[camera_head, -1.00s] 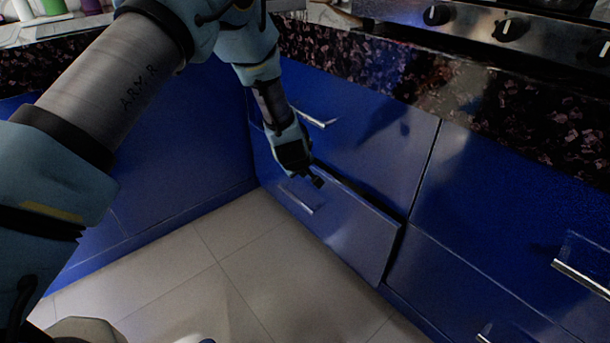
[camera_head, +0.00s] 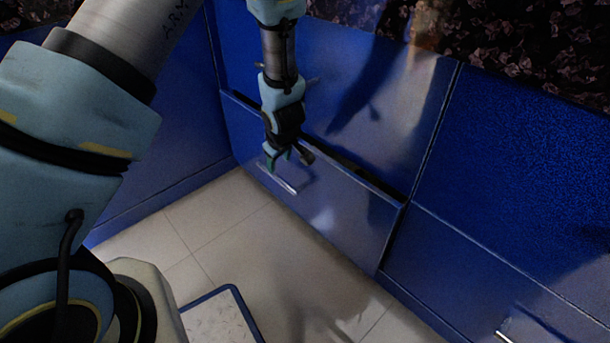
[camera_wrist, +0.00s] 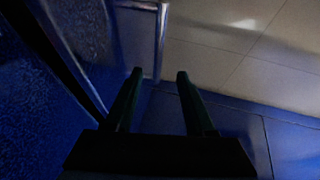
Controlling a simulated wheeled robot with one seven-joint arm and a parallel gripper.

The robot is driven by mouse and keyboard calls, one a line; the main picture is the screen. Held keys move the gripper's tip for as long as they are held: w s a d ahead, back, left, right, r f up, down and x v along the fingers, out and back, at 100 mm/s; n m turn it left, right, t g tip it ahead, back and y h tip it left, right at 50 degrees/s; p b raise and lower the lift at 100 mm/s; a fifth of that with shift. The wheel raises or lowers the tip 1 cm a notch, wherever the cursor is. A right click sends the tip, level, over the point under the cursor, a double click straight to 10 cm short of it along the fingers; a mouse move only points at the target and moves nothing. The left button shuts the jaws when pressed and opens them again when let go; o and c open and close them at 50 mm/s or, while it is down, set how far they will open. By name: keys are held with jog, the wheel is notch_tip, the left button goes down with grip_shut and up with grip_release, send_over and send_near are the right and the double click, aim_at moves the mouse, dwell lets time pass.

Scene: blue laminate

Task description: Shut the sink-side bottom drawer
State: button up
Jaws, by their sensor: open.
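The bottom drawer (camera_head: 340,228) below a taller blue front is slightly open in the head view. A dark gap shows along its top edge, and its right edge stands out from the neighbouring front. Its silver bar handle (camera_head: 277,180) is on the left part of the front. My gripper (camera_head: 288,157) is open and empty, pointing down at the drawer's upper edge, just above the handle. Whether it touches the drawer I cannot tell. In the wrist view my two dark fingers (camera_wrist: 160,75) are spread apart, with a silver handle bar (camera_wrist: 161,40) just beyond them.
The upper blue front (camera_head: 390,110) is shut above the drawer. More blue cabinet fronts (camera_head: 530,170) stand at the right, and a blue side panel (camera_head: 165,120) at the left. The tiled floor (camera_head: 270,250) before the drawer is clear. A blue-rimmed flat thing (camera_head: 220,320) shows at the bottom.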

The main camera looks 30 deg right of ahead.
aim_at(278, 178)
jog(key=b+x, duration=0.4)
jog(key=x, duration=0.7)
jog(key=shift+d, duration=0.15)
grip_shut()
dwell(1.2)
